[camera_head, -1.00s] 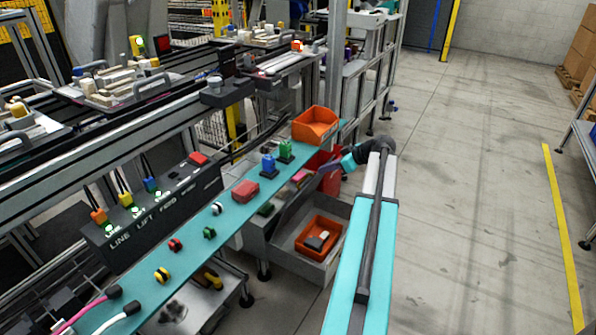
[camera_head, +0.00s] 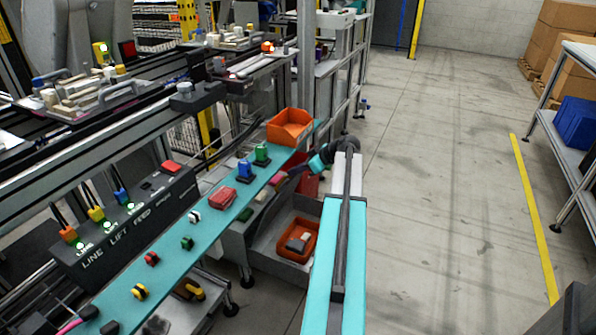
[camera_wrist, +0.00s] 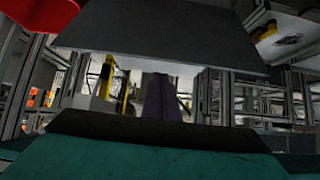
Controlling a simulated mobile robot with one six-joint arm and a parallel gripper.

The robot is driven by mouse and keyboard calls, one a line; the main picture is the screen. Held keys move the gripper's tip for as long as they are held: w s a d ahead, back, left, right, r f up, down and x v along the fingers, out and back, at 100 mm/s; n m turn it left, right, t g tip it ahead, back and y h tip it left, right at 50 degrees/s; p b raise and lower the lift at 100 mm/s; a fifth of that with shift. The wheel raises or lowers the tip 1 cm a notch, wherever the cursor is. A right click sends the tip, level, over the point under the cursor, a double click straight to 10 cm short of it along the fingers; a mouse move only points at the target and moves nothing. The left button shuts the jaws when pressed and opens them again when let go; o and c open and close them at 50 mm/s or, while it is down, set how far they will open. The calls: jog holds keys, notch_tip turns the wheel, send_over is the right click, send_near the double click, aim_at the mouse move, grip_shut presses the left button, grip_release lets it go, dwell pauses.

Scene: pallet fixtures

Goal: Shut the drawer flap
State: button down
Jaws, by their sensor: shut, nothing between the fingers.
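The grey drawer (camera_head: 264,258) stands open below the turquoise shelf in the head view, with an orange tray (camera_head: 312,243) inside holding small blocks. My arm hides its right side. My gripper (camera_head: 290,176) is above the drawer's back, close to the shelf's edge and some small coloured items. It is small here and partly lost against the clutter; it looks shut and empty. I cannot tell whether it touches anything. In the wrist view a dark flat panel (camera_wrist: 160,42) spans the top; I cannot tell if it is the flap.
An orange bin (camera_head: 290,126) stands at the far end of the turquoise shelf (camera_head: 170,238), which carries several buttons and blocks. A black control box (camera_head: 120,228) is at left. The floor (camera_head: 430,200) at right is clear up to a rack with a blue bin (camera_head: 576,122).

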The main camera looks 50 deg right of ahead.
aim_at(283, 181)
jog(key=shift+b+x, duration=0.7)
jog(key=shift+x, duration=2.85)
jog(key=shift+s+d, duration=0.1)
